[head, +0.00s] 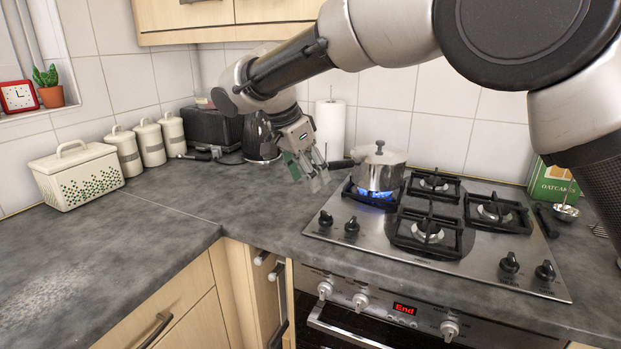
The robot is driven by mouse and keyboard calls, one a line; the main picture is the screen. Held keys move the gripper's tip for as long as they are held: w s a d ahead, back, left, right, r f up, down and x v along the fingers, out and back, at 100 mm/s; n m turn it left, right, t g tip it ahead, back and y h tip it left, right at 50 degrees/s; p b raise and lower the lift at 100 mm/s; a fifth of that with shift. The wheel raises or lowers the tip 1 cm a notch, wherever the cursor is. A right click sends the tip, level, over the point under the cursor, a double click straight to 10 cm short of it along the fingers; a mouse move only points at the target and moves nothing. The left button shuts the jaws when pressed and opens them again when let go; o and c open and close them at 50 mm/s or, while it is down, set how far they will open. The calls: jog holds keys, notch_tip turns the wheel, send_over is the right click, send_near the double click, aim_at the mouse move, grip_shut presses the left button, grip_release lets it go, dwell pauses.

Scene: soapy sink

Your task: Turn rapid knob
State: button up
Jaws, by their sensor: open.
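The silver gas hob (390,250) carries black knobs on its front edge: a left pair, knob (325,218) and knob (351,228), and a right pair, knob (509,263) and knob (545,271). I cannot read any labels, so I cannot tell which one is the rapid knob. A lidded metal pot (380,170) sits on the back left burner, with a blue flame (375,192) under it. My gripper (312,174) is open and empty, above the worktop left of the pot, near its handle. It is apart from all the knobs.
A paper towel roll (331,128), kettle (261,137) and toaster (212,128) stand behind. Several canisters (148,142) and a bread bin (77,176) stand at left. A green carton (552,182) stands at right. The oven front has pale knobs (360,302).

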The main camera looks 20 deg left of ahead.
jog(key=shift+c, duration=0.2)
jog(key=shift+w+d, duration=0.1)
jog(key=shift+w, duration=0.05)
jog(key=c, duration=0.3)
jog(key=shift+m, duration=0.5)
jog(key=w+d+r, duration=0.1)
jog(key=d, duration=0.1)
jog(key=w+d+r, duration=0.1)
jog(key=w+d, duration=0.1)
jog(key=shift+r, duration=0.15)
jog(key=shift+c, duration=0.7)
jog(key=n+g+y, duration=0.1)
jog(key=n+y, duration=0.5)
jog(key=n, duration=1.3)
send_over(326, 213)
jog(key=s+d, duration=0.2)
jog(key=d, duration=0.1)
notch_tip(326, 213, down, 7)
jog(key=x, duration=0.7)
jog(key=shift+a, duration=0.15)
jog(key=shift+c, duration=0.5)
